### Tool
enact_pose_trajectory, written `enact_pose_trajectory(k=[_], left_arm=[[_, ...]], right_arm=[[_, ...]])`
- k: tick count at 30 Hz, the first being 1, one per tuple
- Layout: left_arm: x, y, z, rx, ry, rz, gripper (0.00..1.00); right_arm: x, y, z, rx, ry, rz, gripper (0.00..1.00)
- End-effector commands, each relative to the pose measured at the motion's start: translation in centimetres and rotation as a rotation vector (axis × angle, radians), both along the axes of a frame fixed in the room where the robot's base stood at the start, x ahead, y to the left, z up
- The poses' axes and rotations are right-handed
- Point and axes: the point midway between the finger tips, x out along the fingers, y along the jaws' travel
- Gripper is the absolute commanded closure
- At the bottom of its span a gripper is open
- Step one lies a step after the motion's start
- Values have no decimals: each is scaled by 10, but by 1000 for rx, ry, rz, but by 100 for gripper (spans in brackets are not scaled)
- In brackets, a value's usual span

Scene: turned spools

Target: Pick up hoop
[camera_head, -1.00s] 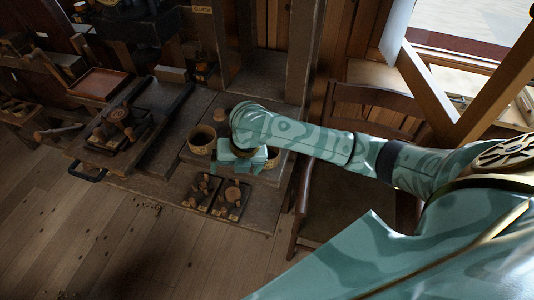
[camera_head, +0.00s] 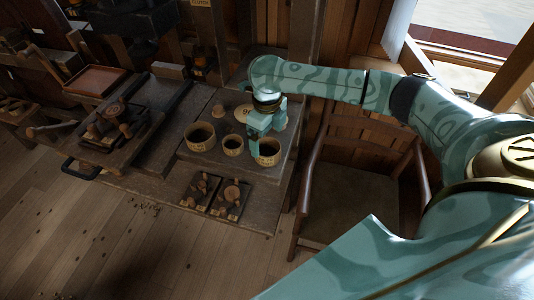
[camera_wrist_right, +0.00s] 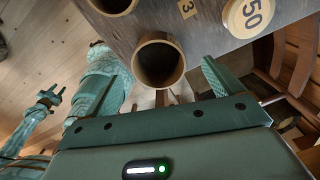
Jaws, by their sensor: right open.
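No thing in view is plainly marked as the hoop. Several round, open wooden vessels or rings stand on the bench: a large one (camera_head: 201,137), a smaller one (camera_head: 232,145) and one at the right (camera_head: 269,153). My right gripper (camera_head: 257,143) is over the right one, pointing down, and partly hides it. In the right wrist view a round rim (camera_wrist_right: 158,62) lies between the two spread fingers, with nothing held. I cannot tell whether the fingers are beside it or above it. A teal part with dark prongs (camera_wrist_right: 45,104), perhaps my left gripper, shows small at the left.
Two dark trays with small turned pieces (camera_head: 232,198) sit at the bench's front. A chair (camera_head: 350,190) stands right of the bench. A board with wooden pieces (camera_head: 112,126) lies at the left.

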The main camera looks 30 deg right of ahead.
Motion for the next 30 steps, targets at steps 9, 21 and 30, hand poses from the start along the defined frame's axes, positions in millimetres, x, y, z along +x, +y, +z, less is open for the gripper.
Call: enact_pose_trajectory(k=[9,21,30], left_arm=[[-2,0,-12,-1,4,-1,64],[-2,-1,-16,-1,6,-2,64],[-2,-1,-16,-1,5,-3,64]], right_arm=[[-3,1,-35,1,3,-2,8],[-3,1,-55,-1,-1,0,19],[-3,1,-54,-1,-1,0,55]])
